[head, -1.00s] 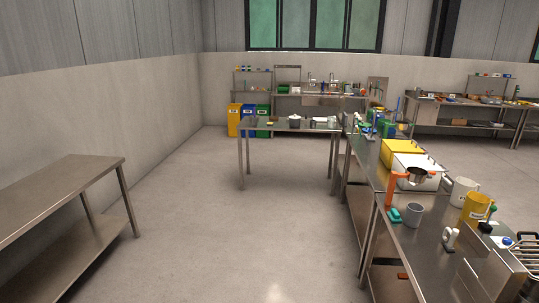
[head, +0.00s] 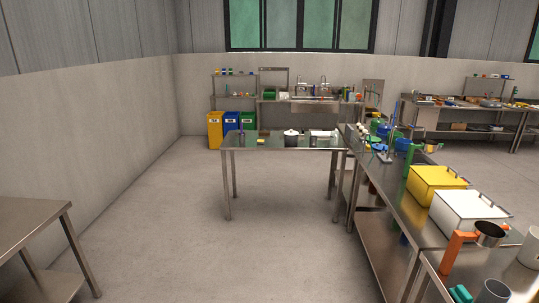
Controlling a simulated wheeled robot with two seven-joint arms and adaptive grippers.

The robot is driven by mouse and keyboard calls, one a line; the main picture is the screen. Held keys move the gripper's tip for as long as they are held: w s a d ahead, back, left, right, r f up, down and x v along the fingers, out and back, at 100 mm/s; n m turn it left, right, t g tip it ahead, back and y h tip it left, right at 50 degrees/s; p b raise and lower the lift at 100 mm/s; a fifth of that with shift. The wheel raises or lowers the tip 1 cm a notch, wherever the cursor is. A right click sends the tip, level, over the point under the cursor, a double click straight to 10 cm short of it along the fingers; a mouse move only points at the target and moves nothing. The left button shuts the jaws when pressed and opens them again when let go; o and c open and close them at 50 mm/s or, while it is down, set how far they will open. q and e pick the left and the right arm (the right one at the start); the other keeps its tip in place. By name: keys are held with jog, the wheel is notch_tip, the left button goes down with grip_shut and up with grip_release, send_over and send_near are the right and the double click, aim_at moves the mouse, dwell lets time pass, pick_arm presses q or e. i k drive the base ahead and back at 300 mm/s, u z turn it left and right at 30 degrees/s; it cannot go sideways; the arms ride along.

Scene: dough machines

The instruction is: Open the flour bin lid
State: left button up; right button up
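A yellow lidded bin (head: 436,184) and a white lidded bin (head: 467,211) stand side by side on the steel counter at the right. Both look closed, with a dark handle at the right end of each lid. No label can be read, so I cannot tell which one is the flour bin. Neither of my grippers is in view.
The steel counter (head: 384,197) runs along the right, with an orange-handled scoop (head: 455,252) and a grey cup (head: 494,291) near. A steel table (head: 281,141) stands ahead; another (head: 28,227) is at left. The floor (head: 200,235) between them is clear.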

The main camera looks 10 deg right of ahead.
aim_at(467, 204)
jog(key=z, duration=0.15)
jog(key=i, duration=1.9)
jog(key=z, duration=1.05)
jog(key=i, duration=1.05)
jog(key=z, duration=1.8)
jog(key=i, duration=0.95)
jog(key=z, duration=0.65)
